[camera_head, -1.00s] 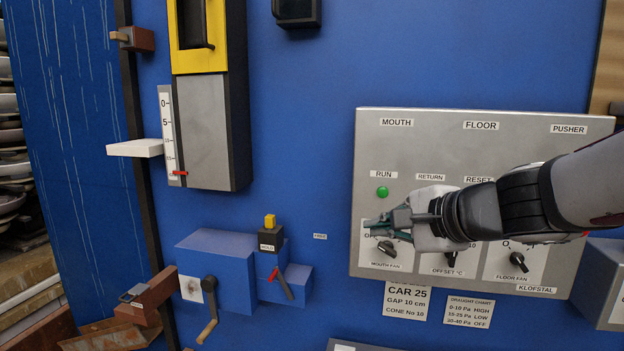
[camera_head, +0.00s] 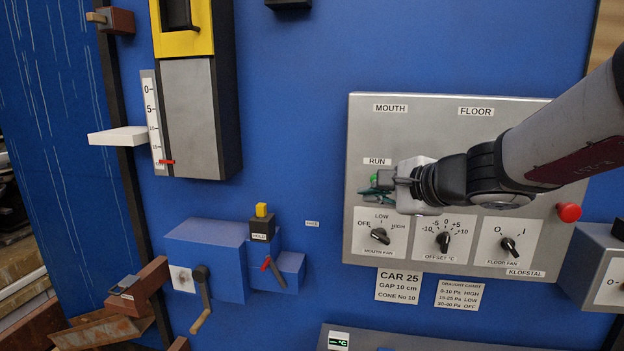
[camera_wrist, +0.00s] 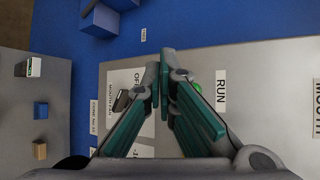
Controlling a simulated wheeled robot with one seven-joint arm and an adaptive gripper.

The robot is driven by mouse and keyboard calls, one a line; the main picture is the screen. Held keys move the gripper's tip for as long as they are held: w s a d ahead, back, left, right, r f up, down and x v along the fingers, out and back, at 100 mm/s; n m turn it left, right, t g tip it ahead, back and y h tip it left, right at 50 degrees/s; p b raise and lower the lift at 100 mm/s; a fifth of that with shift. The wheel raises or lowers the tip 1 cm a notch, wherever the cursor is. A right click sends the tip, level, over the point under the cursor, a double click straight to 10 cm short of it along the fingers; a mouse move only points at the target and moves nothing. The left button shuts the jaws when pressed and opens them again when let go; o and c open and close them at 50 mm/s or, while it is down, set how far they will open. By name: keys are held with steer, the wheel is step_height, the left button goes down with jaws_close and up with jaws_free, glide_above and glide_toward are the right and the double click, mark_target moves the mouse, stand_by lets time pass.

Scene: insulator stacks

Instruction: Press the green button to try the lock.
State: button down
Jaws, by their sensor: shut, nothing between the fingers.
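The green button (camera_head: 374,179) sits under the RUN label (camera_head: 377,161) on the grey control panel (camera_head: 420,120). In the head view it is partly hidden behind my gripper (camera_head: 366,195). My gripper is shut and empty, with its fingertips just below the button. In the wrist view the green button (camera_wrist: 196,87) shows just right of my gripper's fingers (camera_wrist: 162,75), partly covered by one of them. I cannot tell whether a finger touches the button or the panel.
Knobs for MOUTH FAN (camera_head: 379,236), OFFSET (camera_head: 443,241) and FLOOR FAN (camera_head: 508,246) lie below my gripper. A red button (camera_head: 568,212) is at the panel's right edge. A blue box with a crank (camera_head: 201,285) is at lower left.

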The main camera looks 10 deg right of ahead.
steer(key=shift+w+d, duration=0.3)
steer(key=shift+w, duration=0.6)
steer(key=shift+w+d, duration=0.3)
steer(key=shift+w, duration=0.65)
steer(key=shift+w+d, duration=0.3)
steer(key=shift+w, duration=0.6)
steer(key=shift+w, duration=0.1)
steer(key=shift+w+d+b, duration=0.1)
steer(key=shift+w+b, duration=0.2)
steer(key=shift+b, duration=0.1)
steer(key=shift+w+d, duration=0.2)
steer(key=shift+w, duration=0.3)
steer(key=shift+s, duration=0.15)
steer(key=shift+s+a+b, duration=0.3)
steer(key=shift+s, duration=0.45)
steer(key=shift+s, duration=0.1)
steer(key=shift+s+a, duration=0.25)
steer(key=shift+s, duration=0.5)
steer(key=shift+s+a, duration=0.3)
steer(key=shift+s, duration=0.45)
steer(key=shift+s+a, duration=0.25)
steer(key=shift+s, duration=0.5)
